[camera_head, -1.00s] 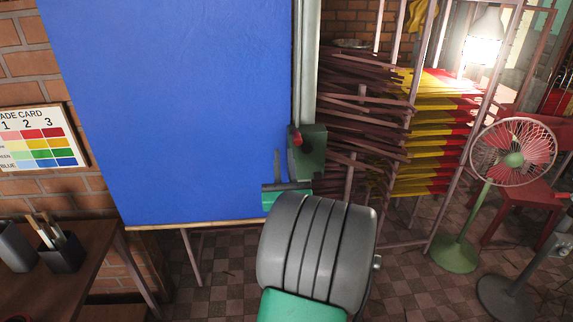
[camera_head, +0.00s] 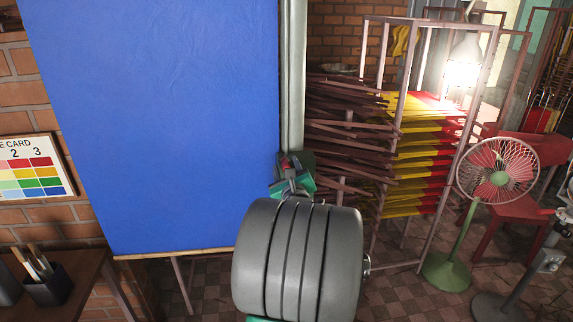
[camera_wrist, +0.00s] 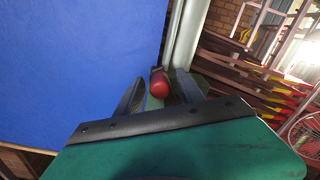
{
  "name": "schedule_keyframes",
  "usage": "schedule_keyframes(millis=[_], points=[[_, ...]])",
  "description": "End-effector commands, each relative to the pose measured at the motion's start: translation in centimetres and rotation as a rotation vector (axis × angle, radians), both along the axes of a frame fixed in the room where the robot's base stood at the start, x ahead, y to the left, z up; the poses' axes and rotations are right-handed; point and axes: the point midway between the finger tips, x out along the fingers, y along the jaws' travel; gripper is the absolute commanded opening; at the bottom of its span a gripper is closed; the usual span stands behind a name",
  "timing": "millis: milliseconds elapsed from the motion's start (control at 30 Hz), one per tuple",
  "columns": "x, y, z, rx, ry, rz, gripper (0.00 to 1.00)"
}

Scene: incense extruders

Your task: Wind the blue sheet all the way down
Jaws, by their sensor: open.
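The blue sheet (camera_head: 165,120) hangs as a large flat panel, with a pale wooden bar along its lower edge. It also fills the left of the wrist view (camera_wrist: 75,65). A winding box with a red knob (camera_wrist: 160,84) is fixed on the grey post (camera_head: 292,80) at the sheet's right edge. My gripper (camera_wrist: 158,92) is open, with one finger on each side of the red knob. I cannot tell whether the fingers touch it. In the head view my gripper (camera_head: 292,182) is at the winding box, and my arm hides much of it.
A shade card (camera_head: 32,167) hangs on the brick wall at left, above a table with a brush pot (camera_head: 50,287). Racks of incense sticks (camera_head: 415,150) stand at right, with a green fan (camera_head: 497,170). Checkered floor is free between them.

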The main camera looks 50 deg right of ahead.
Motion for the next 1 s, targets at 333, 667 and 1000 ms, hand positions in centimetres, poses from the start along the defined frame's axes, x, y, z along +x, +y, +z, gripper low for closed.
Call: schedule_keyframes(millis=[333, 667, 1000], points=[[0.44, -0.39, -0.04, -0.001, -0.001, 0.0, 0.42], [0.41, -0.38, -0.04, -0.001, -0.001, -0.001, 0.15], [0.39, -0.39, -0.03, -0.001, -0.001, -0.001, 0.0]])
